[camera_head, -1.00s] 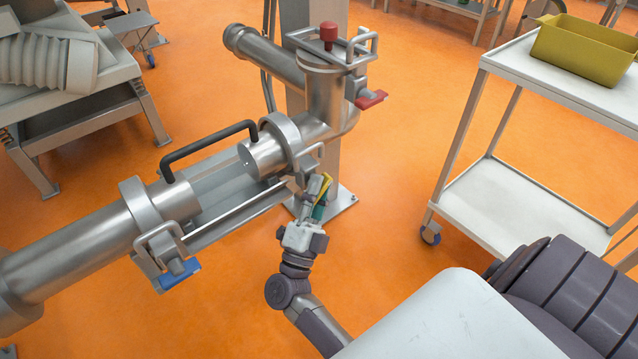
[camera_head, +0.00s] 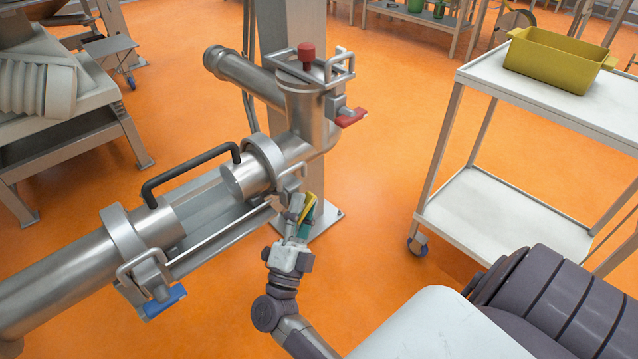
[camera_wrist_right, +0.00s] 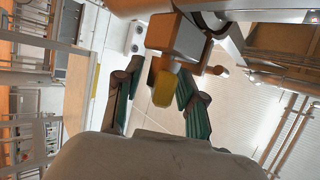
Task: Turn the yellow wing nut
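The yellow wing nut (camera_head: 308,207) is on the side of the clamp near the right end of the steel pipe assembly (camera_head: 255,163). My right gripper (camera_head: 300,215) is at the nut in the head view and partly covers it. In the right wrist view the yellow nut (camera_wrist_right: 165,88) lies between the two green-padded fingers of my right gripper (camera_wrist_right: 158,100). The fingers are spread, with a visible gap on the left and a smaller one on the right. My left gripper is not in view.
A blue-handled clamp (camera_head: 163,300) and a black bar handle (camera_head: 190,168) are on the pipe to the left. A red-handled latch (camera_head: 350,117) is above the nut. A white cart (camera_head: 500,205) with a yellow-green bin (camera_head: 560,58) stands right. Open orange floor lies between.

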